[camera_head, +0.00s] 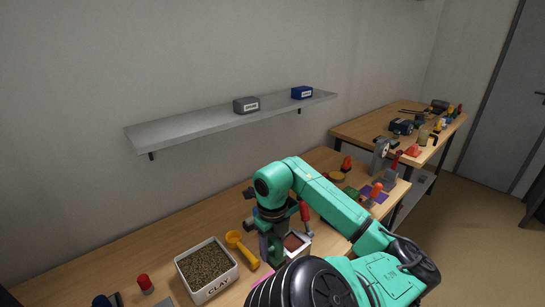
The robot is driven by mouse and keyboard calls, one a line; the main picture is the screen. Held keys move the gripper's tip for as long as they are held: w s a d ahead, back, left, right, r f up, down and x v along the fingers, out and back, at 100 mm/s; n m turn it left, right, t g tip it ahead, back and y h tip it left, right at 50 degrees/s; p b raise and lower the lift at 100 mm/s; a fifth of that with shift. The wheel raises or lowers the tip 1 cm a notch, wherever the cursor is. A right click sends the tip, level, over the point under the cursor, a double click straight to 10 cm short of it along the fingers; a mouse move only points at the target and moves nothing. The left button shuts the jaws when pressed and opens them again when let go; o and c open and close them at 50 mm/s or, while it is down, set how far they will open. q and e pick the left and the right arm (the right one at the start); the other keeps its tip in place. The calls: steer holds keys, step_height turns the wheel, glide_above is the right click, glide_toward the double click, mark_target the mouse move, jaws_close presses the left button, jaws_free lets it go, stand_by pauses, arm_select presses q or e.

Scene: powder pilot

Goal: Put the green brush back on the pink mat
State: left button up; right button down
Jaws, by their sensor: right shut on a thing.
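My right gripper (268,238) points down over the front bench, beside the clay bin. It is shut on a dark green piece (279,247) that looks like the green brush; the fingers and my arm hide most of it. A thin pink edge (257,273), perhaps the pink mat, shows just below the gripper; my forearm covers the rest. I cannot tell whether the brush touches it. My left gripper is not in view.
A white bin labelled CLAY (208,274) stands left of the gripper, with a yellow scoop (241,249) between them. A white container with reddish powder (296,243) stands close right. A grey shelf (190,122) hangs on the wall. A second bench (365,129) stands beyond.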

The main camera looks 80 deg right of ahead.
step_height(320, 180, down, 14)
steer(key=shift+r+p, duration=0.1)
steer(key=shift+p, duration=0.35)
steer(key=shift+f, duration=0.4)
steer(key=shift+c, duration=1.4)
jaws_free()
steer(key=shift+r, duration=0.1)
steer(key=shift+r, duration=0.15)
step_height(320, 180, up, 12)
steer(key=shift+f+b, duration=0.1)
steer(key=shift+b, duration=0.25)
